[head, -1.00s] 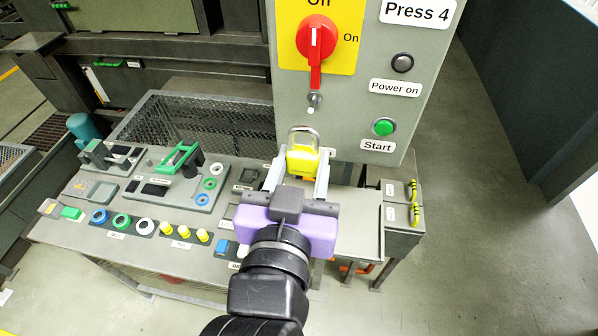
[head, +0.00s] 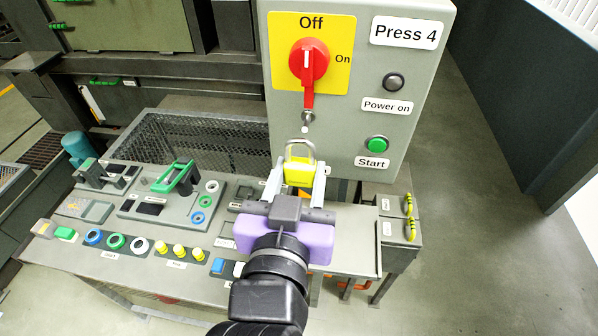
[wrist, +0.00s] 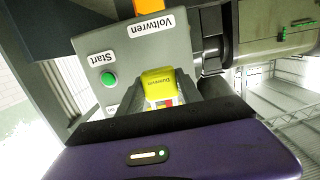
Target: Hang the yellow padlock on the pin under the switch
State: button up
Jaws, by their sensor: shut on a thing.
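My gripper (head: 298,188) is shut on the yellow padlock (head: 299,174), with its pale fingers on either side of the body. The padlock is upright, its metal shackle (head: 300,145) pointing up. The padlock also shows in the wrist view (wrist: 158,84), where its shackle is not clearly visible. The red switch (head: 308,65) sits on a yellow plate on the grey box, its handle pointing down. The pin (head: 306,125) sticks out just below the handle. In the head view the shackle top appears just below the pin's tip, and a small gap shows between them.
The grey Press 4 box (head: 400,75) carries a green Start button (head: 377,144) and a dark Power on button (head: 393,82). A bench (head: 345,240) with several tools and rings stands below. A mesh basket (head: 200,140) is behind it.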

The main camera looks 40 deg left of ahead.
aim_at(309, 132)
jog(key=shift+r+x, duration=0.2)
jog(key=shift+x, duration=1.4)
jog(key=shift+r+x, duration=0.2)
jog(key=shift+x, duration=1.4)
dwell(0.7)
jog(key=shift+w+a+r, duration=0.1)
jog(key=shift+w+r, duration=0.15)
dwell(0.4)
jog(key=shift+w+f+b, duration=0.2)
jog(key=shift+f+b, duration=0.3)
jog(key=shift+f, duration=0.35)
jog(key=o, duration=1.1)
jog(key=shift+f, duration=0.1)
jog(key=shift+o, duration=0.4)
jog(key=shift+s+d+f, duration=0.2)
jog(key=shift+s+d, duration=0.15)
jog(key=shift+s, duration=0.05)
jog(key=shift+v, duration=1.3)
jog(key=shift+p+v, duration=0.4)
jog(key=shift+v, duration=2.8)
